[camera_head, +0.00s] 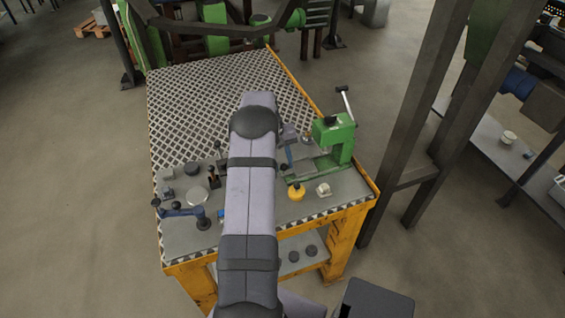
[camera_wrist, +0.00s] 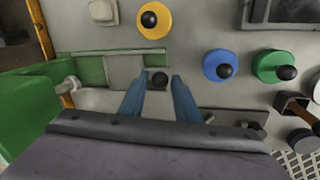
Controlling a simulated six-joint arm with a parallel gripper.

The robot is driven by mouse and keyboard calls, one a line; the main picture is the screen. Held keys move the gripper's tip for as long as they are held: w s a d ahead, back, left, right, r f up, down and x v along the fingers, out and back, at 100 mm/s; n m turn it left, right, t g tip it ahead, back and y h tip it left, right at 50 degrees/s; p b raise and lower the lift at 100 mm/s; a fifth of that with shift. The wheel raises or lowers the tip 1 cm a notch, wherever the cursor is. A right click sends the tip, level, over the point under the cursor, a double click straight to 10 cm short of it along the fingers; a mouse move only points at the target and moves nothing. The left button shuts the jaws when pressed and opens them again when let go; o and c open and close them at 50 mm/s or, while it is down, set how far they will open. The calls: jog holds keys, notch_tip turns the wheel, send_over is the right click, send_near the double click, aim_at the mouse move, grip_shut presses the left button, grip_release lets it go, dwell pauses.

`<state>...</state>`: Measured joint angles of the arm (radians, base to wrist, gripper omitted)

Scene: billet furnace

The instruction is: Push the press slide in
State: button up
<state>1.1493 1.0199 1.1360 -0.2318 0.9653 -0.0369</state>
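The green press (camera_head: 333,141) stands at the right edge of the table, with a lever on top; its green body (camera_wrist: 28,110) fills the left of the wrist view. The press slide is a flat grey plate (camera_wrist: 123,74) in a green guide, also visible beside the press in the head view (camera_head: 326,165). A black knob (camera_wrist: 158,79) shows at the slide's right end. My gripper (camera_wrist: 160,78) has two blue fingers, apart, with the knob showing between their tips and gaps on both sides. I cannot tell the height between them. In the head view my arm partly hides the gripper.
A yellow knobbed disc (camera_wrist: 154,24) and a pale block (camera_wrist: 103,12) lie near the guide. Blue (camera_wrist: 219,67) and green (camera_wrist: 274,68) knobbed discs lie to the right. More parts crowd the left of the table (camera_head: 215,95); its patterned back area is clear.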

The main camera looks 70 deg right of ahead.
aim_at(296, 169)
grip_shut()
jog(key=shift+s+d, duration=1.35)
jog(key=shift+o, duration=2.2)
grip_release()
jog(key=shift+r+b, duration=0.15)
jog(key=shift+b, duration=0.2)
notch_tip(296, 169, up, 7)
jog(key=w+b, duration=0.1)
jog(key=shift+a+b, duration=0.4)
jog(key=shift+a, duration=0.05)
jog(key=shift+w, duration=0.1)
